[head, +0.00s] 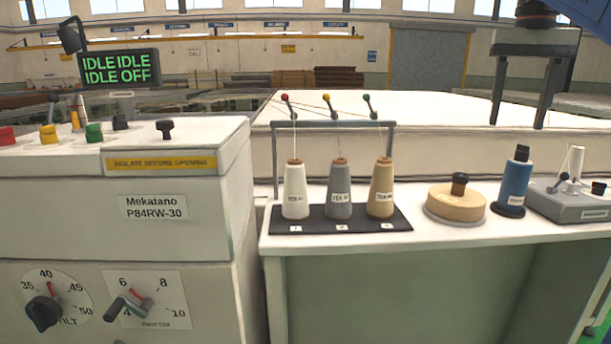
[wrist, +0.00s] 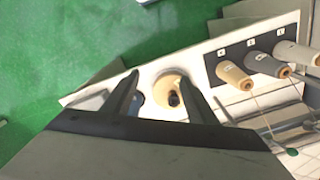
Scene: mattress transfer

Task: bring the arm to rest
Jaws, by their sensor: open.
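My gripper (head: 520,112) hangs in the upper right of the head view with its two dark fingers pointing down. The fingers are apart with nothing between them, above the level of the white table (head: 440,240). In the wrist view my gripper (wrist: 162,78) also shows spread fingers. Past the fingers, well below, lies a round tan disc with a dark knob (wrist: 168,82). It also shows on the table in the head view (head: 455,206). A blue spool (head: 515,182) stands upright beside it; in the wrist view it is mostly hidden by one finger.
White, grey and tan thread cones (head: 339,192) stand on a dark numbered mat (head: 300,224) under a thread rack (head: 335,124). A grey device (head: 575,204) sits at the table's right. A control cabinet (head: 180,240) fills the left. Green floor (wrist: 60,60) lies beyond the table.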

